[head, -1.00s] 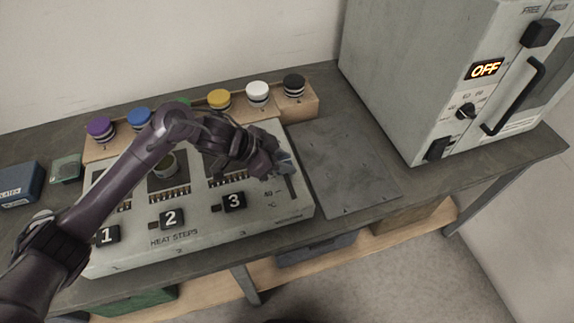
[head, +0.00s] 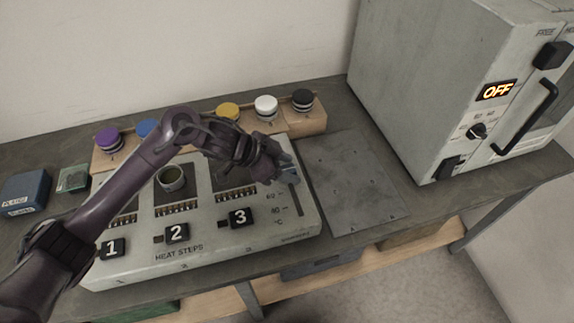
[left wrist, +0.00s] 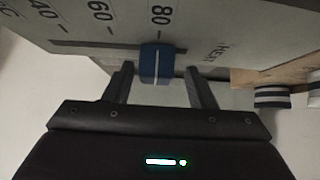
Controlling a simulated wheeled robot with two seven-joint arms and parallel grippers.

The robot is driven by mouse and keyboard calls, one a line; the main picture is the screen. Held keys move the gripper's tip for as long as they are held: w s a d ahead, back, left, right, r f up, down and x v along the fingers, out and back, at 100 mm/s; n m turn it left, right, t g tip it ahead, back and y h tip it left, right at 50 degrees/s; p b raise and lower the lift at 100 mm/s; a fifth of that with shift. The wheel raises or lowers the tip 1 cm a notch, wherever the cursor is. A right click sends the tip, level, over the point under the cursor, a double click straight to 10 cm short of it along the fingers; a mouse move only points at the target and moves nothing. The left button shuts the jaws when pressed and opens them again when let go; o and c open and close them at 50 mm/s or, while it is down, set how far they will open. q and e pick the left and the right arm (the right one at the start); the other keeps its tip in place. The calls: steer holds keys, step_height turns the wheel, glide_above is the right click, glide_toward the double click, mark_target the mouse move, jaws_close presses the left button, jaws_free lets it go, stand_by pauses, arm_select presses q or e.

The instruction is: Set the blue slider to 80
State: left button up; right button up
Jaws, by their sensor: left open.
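The blue slider (left wrist: 156,63) shows in the left wrist view as a blue knob with a white centre line. The line stands level with the tick beside the 80 on the printed scale. In the head view my left gripper (head: 284,172) is at the upper part of the slider's slot (head: 298,200) on the heat panel (head: 205,250). It hides much of the knob there. My right gripper is not in view.
A wooden rack with coloured knobs (head: 303,101) stands behind the panel. A flat grey plate (head: 355,185) lies to its right. A grey oven (head: 420,90) reading OFF stands at the back right. A blue box (head: 25,192) is at the far left.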

arm_select(q)
steer(key=v, duration=0.7)
steer(key=shift+a+r+b, duration=0.2)
steer(key=shift+a+b, duration=0.05)
steer(key=shift+b, duration=0.05)
steer(key=shift+f, duration=0.1)
